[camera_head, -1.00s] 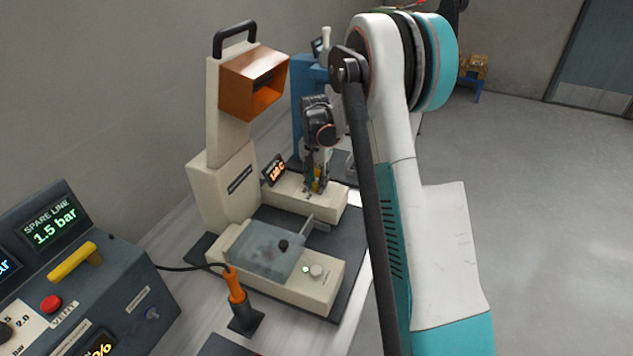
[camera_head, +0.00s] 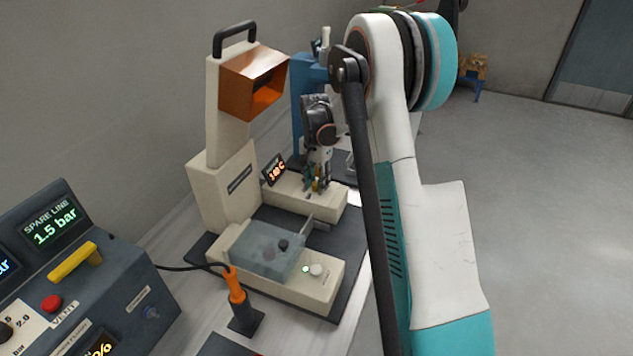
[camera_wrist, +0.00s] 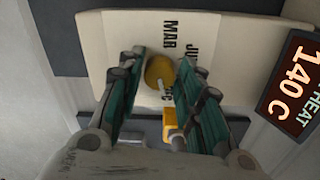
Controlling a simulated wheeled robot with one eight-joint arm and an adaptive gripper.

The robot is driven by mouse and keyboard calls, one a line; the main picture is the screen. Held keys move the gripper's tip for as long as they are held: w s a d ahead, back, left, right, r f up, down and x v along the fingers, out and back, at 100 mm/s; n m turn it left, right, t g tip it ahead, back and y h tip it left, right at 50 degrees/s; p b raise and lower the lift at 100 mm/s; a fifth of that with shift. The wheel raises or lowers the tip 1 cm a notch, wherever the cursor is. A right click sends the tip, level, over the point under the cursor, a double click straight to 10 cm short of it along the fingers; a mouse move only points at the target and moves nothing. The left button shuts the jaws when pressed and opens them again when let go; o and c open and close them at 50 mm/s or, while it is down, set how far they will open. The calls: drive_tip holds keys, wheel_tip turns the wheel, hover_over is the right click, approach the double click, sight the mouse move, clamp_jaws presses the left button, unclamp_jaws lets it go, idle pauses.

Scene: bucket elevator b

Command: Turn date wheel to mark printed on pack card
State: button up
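The date wheel appears to be the round brass-yellow knob (camera_wrist: 156,76) with a white pointer line, on a cream face in the wrist view. The printed words "MAR" (camera_wrist: 168,33) and "JU…" lie beyond it; other lettering is partly hidden by my fingers. My gripper (camera_wrist: 161,64) points down at the knob, one green finger on each side. The fingers stand apart with narrow gaps beside the knob; I see no clear contact. In the head view my gripper (camera_head: 317,187) is over the cream block (camera_head: 335,205). I cannot make out the pack card.
A display (camera_wrist: 292,82) reading 140 C stands close to the right of my fingers in the wrist view. A cream machine (camera_head: 225,185) with an orange hood is to the left. A clear-covered fixture (camera_head: 268,248) stands in front. A control panel (camera_head: 90,280) is at front left.

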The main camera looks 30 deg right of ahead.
sight(315, 183)
idle(0.3)
wheel_tip(315, 183, up, 12)
idle(0.6)
drive_tip(key=shift+w+a, duration=0.1)
